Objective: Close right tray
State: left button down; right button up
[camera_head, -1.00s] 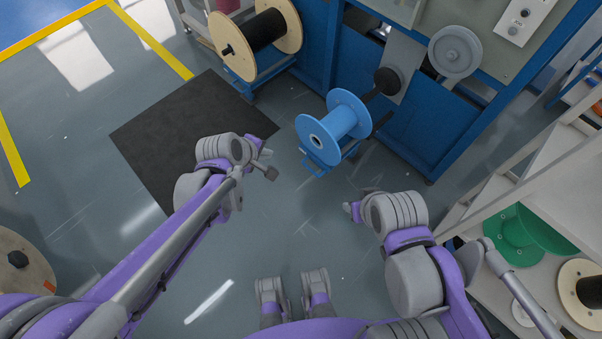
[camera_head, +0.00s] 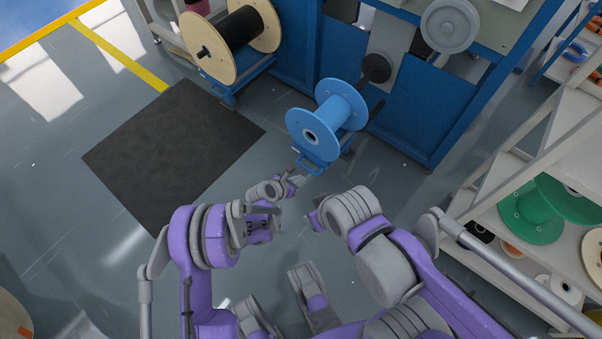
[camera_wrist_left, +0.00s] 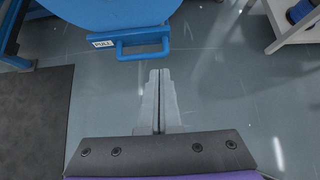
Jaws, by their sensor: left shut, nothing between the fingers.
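The right tray (camera_head: 322,158) is a low blue pull-out carrying a blue cable spool (camera_head: 327,115), and it sticks out from the blue machine. Its blue handle (camera_wrist_left: 143,46), beside a "PULL" label, shows in the left wrist view. My left gripper (camera_head: 297,179) is just in front of the handle. In the left wrist view its two grey fingers (camera_wrist_left: 160,73) are together and empty, pointing at the handle with a small gap of floor visible between. My right gripper (camera_head: 314,217) is lower, near the left one, and its fingers cannot be made out.
A wooden spool (camera_head: 225,40) with black cable stands on another blue tray to the left. A black mat (camera_head: 170,150) lies on the floor. A shelf (camera_head: 500,190) with a green spool (camera_head: 535,212) stands at the right. The floor before the handle is clear.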

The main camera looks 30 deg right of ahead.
aim_at(321, 165)
pick_arm(q)
jog(key=x, duration=0.3)
jog(key=b+x, duration=0.1)
jog(key=x, duration=0.3)
jog(key=d+r+x, duration=0.1)
jog(key=x, duration=0.2)
jog(key=shift+w+d+f+b, duration=0.2)
jog(key=shift+w+f+b, duration=0.1)
jog(key=shift+b, duration=0.1)
jog(key=shift+w+d+r, duration=0.15)
jog(key=shift+w+d, duration=0.2)
jog(key=shift+d, duration=0.45)
pick_arm(e)
jog(key=shift+w+f, duration=0.1)
jog(key=shift+f, duration=1.15)
jog(key=shift+d, duration=0.15)
